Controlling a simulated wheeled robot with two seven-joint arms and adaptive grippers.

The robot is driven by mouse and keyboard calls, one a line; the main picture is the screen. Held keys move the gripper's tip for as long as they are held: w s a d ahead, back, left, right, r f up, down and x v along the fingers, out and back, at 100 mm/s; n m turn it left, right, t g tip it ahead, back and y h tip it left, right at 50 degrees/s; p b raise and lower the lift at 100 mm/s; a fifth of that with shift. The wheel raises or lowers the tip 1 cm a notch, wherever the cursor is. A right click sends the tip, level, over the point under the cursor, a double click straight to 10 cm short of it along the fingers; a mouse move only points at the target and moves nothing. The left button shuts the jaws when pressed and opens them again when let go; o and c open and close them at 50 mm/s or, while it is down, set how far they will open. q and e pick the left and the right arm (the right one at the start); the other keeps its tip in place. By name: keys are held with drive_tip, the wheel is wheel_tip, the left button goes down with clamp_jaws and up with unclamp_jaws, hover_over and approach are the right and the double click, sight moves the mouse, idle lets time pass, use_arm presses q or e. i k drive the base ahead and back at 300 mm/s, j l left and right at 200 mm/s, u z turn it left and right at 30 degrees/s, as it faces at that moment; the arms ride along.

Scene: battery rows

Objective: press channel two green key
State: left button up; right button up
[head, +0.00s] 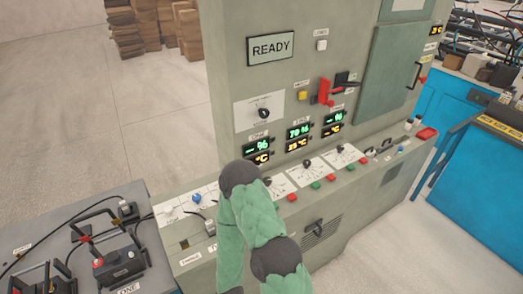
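A grey-green control cabinet (228,60) fills the middle, with a sloped panel low on its front. Three white dial plates sit in a row there; the middle one (308,172) has a green key (316,185) and a red key (331,177) on the ledge below it. The right plate (342,155) has its own green key (350,168) and red key (362,160). The left plate (279,186) is partly covered by my green arm, with a red key (292,197) showing. Channel labels are too small to read surely. Neither gripper shows.
A grey bench (65,240) with black devices stands at left, a blue cabinet (480,165) at right. Floor between is clear.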

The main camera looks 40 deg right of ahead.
sight(315, 185)
drive_tip(key=z, duration=1.8)
